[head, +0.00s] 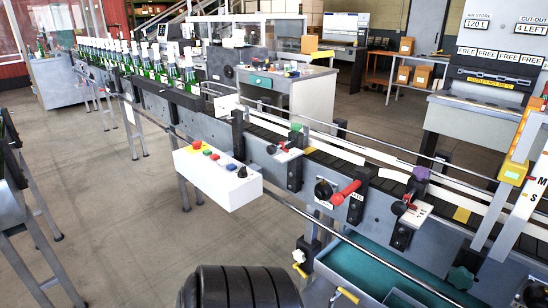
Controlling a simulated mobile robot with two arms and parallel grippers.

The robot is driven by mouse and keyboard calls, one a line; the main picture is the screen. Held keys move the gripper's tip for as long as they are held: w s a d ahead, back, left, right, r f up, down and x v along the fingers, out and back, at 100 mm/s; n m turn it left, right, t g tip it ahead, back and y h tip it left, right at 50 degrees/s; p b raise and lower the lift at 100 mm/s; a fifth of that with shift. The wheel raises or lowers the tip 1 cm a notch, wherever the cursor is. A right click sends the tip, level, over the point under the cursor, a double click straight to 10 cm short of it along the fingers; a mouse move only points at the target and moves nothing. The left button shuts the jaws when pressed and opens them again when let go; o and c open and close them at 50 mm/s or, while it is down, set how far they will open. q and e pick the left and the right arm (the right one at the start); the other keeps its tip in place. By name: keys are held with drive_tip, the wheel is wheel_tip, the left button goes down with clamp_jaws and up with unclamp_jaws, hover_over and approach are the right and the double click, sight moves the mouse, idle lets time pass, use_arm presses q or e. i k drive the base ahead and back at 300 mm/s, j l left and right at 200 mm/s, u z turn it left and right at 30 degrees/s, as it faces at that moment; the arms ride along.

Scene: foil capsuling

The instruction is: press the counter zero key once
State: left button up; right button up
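A white control box (215,185) is fixed to the near side of the conveyor, left of the centre. Neither of my grippers shows in the head view.
The conveyor (330,160) runs from back left to front right. Green bottles (155,68) stand in line at its far left. A red-handled lever (345,192) juts from its near side. A grey machine (485,95) stands at right. The floor (110,205) at left is mostly clear.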

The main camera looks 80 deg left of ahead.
sight(231, 167)
drive_tip(key=u, duration=2.9)
